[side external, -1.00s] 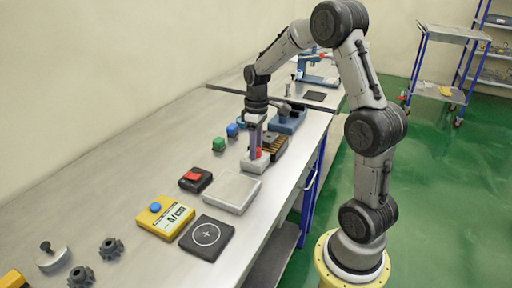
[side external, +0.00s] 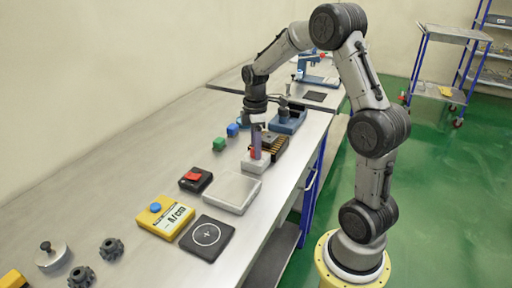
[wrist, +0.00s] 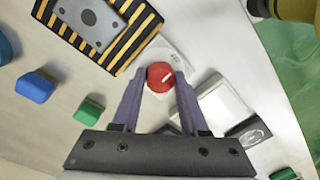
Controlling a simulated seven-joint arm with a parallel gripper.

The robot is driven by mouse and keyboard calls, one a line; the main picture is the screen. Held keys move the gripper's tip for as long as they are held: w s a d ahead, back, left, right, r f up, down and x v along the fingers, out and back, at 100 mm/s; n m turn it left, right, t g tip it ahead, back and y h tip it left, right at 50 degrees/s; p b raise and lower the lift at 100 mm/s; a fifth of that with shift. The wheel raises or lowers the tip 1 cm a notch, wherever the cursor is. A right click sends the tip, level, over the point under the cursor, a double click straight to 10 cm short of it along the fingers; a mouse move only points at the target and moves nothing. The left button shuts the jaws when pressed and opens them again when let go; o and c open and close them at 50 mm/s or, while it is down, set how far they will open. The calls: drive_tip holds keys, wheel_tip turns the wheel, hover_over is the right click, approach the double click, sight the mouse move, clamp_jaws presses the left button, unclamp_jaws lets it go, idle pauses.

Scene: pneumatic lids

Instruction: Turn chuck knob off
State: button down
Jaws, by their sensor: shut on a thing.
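The red chuck knob (wrist: 160,77) sits on a small white base (wrist: 172,52) in the wrist view and carries a short white mark, pointing diagonally. In the side view, the white base (side external: 250,166) stands on the bench, and a bit of the red knob (side external: 252,154) shows beside my fingers. My gripper (wrist: 160,80) is shut on the knob, with one purple finger at each side of it. My gripper (side external: 257,156) points down over the base in the side view, and its fingers hide most of the knob.
A black-and-yellow striped fixture (wrist: 93,20) stands close beside the knob base. A clear-lidded tray (side external: 231,191), a black box with a red switch (side external: 194,178), a yellow meter (side external: 165,216), and green (side external: 219,144) and blue (side external: 233,130) blocks are nearby.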

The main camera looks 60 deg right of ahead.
drive_tip(key=shift+r, duration=0.1)
idle(0.3)
drive_tip(key=shift+c, duration=2.2)
unclamp_jaws()
wheel_tip(320, 180, up, 14)
drive_tip(key=shift+w+d, duration=0.2)
drive_tip(key=shift+d, duration=0.05)
